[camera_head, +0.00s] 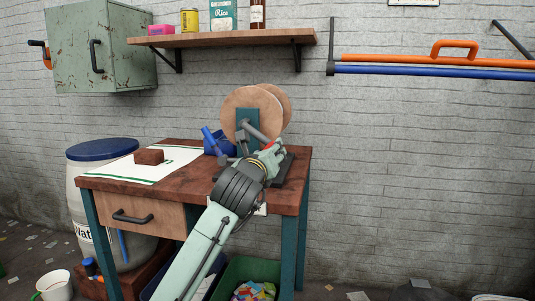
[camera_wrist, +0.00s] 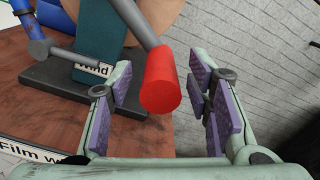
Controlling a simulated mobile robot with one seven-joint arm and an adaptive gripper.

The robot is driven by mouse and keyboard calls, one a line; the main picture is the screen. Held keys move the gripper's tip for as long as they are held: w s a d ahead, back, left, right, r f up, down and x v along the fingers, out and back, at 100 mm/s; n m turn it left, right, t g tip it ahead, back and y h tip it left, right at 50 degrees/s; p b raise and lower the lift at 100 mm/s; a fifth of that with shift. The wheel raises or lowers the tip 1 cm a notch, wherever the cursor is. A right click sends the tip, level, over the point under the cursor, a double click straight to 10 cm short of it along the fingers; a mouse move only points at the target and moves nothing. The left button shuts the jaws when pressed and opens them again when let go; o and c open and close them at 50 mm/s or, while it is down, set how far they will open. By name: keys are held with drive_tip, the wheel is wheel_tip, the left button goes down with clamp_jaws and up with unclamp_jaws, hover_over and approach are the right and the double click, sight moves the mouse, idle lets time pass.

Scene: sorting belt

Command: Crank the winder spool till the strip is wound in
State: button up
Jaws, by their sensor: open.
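The winder spool (camera_head: 246,103) has wooden discs on a teal stand (camera_head: 247,128) at the back of the table. In the wrist view its grey crank arm (camera_wrist: 135,20) ends in a red handle (camera_wrist: 160,82). My gripper (camera_wrist: 165,105) is open, with the red handle in the space between its purple pads, and no pad is visibly closed on it. In the head view my gripper (camera_head: 266,158) is at the winder's front and largely hides the crank. The strip cannot be clearly made out.
The wooden table (camera_head: 180,190) carries a white sheet (camera_head: 125,168), a brown block (camera_head: 149,157) and a blue object (camera_head: 215,142) beside the winder. A shelf (camera_head: 225,39) and a green cabinet (camera_head: 120,45) hang above. A green bin (camera_head: 235,272) stands below.

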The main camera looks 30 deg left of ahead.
drive_tip(key=v, duration=1.2)
idle(0.4)
wheel_tip(320, 180, up, 6)
drive_tip(key=w+n+t+p, duration=0.1)
drive_tip(key=n+p, duration=0.8)
drive_tip(key=n, duration=0.6)
wheel_tip(320, 180, down, 6)
drive_tip(key=w+n+g+p, duration=0.15)
drive_tip(key=n+p, duration=0.55)
drive_tip(key=n, duration=0.9)
drive_tip(key=shift+n, duration=0.3)
drive_tip(key=p+x, duration=0.2)
drive_tip(key=x, duration=0.8)
drive_tip(key=shift+w+a+p, duration=0.3)
drive_tip(key=shift+w, duration=0.05)
drive_tip(key=shift+c, duration=0.2)
